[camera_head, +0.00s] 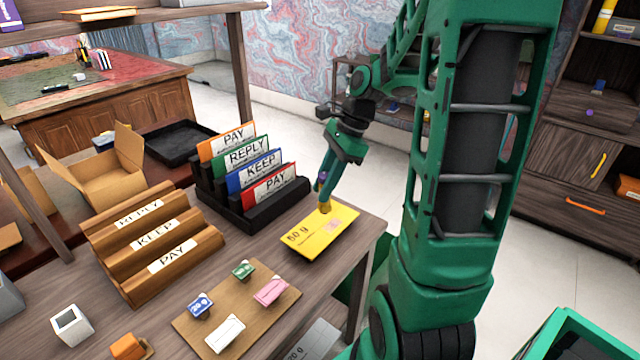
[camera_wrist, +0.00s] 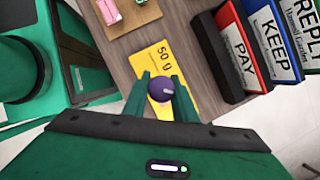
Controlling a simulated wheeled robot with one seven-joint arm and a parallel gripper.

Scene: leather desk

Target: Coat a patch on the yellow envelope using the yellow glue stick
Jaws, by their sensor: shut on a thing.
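The yellow envelope (camera_head: 313,240), marked "50 g" with a pinkish patch at its right, lies flat near the desk's right edge. It also shows in the wrist view (camera_wrist: 153,60), partly hidden by my gripper. My gripper (camera_head: 325,198) points down over the envelope and is shut on the yellow glue stick (camera_head: 325,208). The stick's yellow lower end shows below the fingers, at or very near the envelope; contact is unclear. Its round purple upper end shows between the fingers in the wrist view (camera_wrist: 160,89).
A black sorter (camera_head: 262,214) with labelled folders stands just left of and behind the envelope. A wooden rack (camera_head: 150,255) is at the left. A board (camera_head: 245,325) with several small blocks is in front. A strip of desk between board and envelope is clear.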

